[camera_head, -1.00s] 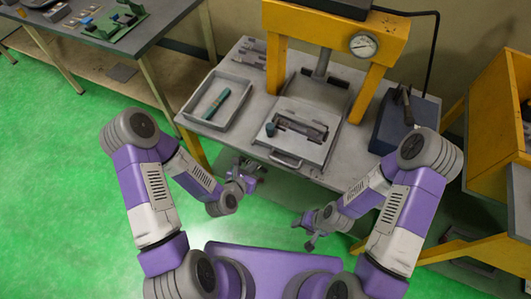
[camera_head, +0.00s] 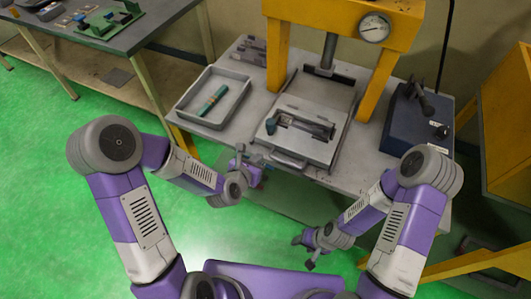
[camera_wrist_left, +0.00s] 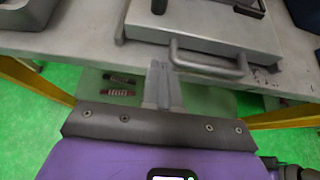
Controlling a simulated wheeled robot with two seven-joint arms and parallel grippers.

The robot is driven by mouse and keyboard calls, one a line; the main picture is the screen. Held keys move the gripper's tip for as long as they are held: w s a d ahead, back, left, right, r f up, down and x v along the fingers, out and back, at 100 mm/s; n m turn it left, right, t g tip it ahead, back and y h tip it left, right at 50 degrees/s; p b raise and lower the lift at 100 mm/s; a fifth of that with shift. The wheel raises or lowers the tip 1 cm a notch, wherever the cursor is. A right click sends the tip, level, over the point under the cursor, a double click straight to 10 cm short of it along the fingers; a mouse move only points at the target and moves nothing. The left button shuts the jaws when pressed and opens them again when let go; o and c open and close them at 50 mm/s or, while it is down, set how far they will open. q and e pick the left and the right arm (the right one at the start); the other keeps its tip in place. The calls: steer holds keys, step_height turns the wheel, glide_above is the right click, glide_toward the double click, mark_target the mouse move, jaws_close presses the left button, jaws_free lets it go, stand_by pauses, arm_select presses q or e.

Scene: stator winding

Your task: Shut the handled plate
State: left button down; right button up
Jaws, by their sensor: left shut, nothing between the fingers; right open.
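The handled plate (camera_head: 308,147) lies pulled out toward me on the table under the press, with its handle (camera_head: 289,161) at the front edge. A dark fixture (camera_head: 305,124) sits on top of it. In the left wrist view the handle (camera_wrist_left: 208,67) is a grey bar on the plate's front face. My left gripper (camera_head: 249,153) is near the table's front edge, left of the handle. Its fingers (camera_wrist_left: 162,75) are shut and empty, apart from the handle. My right gripper (camera_head: 312,253) is open and empty, low in front of the table.
A yellow press (camera_head: 340,20) with a gauge stands behind the plate. A white tray (camera_head: 185,110) with a green cylinder (camera_head: 212,100) is at the left. A blue box (camera_head: 405,125) with a lever is at the right. A dark table (camera_head: 130,50) stands at far left.

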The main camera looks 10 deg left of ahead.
mark_target(269, 143)
arm_select(q)
steer(key=shift+w+d+f+b, duration=0.25)
steer(key=shift+w+d, duration=0.1)
steer(key=shift+w, duration=0.65)
steer(key=shift+w+d+f+b, duration=0.2)
steer(key=shift+w+d, duration=0.15)
steer(key=shift+w, duration=0.6)
steer(key=shift+w+d+f+b, duration=0.25)
steer(key=shift+w+d, duration=0.1)
steer(key=shift+w, duration=0.65)
arm_select(e)
step_height(269, 143, down, 2)
steer(key=shift+f, duration=0.15)
arm_select(q)
steer(key=shift+w, duration=0.1)
